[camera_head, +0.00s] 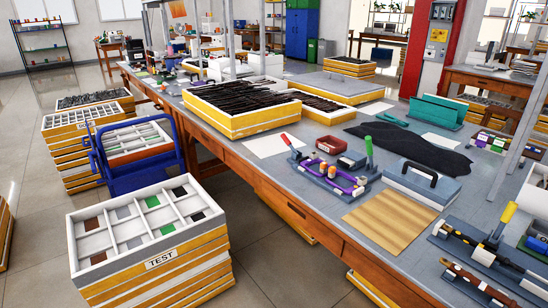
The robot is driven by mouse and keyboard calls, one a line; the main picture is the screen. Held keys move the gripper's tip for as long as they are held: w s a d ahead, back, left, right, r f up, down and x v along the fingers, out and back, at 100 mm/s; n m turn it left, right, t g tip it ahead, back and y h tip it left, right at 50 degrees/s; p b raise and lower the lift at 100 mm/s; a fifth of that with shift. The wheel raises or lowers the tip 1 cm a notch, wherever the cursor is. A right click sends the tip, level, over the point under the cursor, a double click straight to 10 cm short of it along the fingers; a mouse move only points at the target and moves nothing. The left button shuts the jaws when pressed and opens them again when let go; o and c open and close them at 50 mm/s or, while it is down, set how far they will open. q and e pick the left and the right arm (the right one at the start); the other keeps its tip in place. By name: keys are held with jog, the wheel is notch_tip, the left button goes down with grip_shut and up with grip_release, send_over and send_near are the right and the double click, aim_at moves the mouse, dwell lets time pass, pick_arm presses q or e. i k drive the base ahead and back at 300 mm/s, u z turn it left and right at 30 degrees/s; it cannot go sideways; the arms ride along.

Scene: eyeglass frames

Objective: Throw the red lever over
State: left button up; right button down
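The red lever (286,139) stands at the left end of a grey fixture (316,180) on the workbench. Its handle tilts up and to the left. The fixture holds a purple eyeglass-shaped piece (340,183) with small orange and white knobs on it. A green lever (369,147) stands upright at the fixture's right end. Neither of my grippers shows in the head view, so nothing is seen touching the lever.
The workbench (300,213) has a red bin (331,145), a black cloth (410,147), a grey block with a black handle (422,183) and a wooden board (390,215). A yellow-handled clamp (508,213) stands at right. Stacked trays (150,240) stand on the floor at left.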

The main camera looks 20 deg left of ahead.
aim_at(283, 137)
jog(key=z, duration=0.65)
jog(key=k, duration=0.25)
jog(key=u, duration=2)
jog(key=i, duration=0.9)
jog(key=z, duration=0.75)
jog(key=i, duration=0.9)
jog(key=z, duration=1)
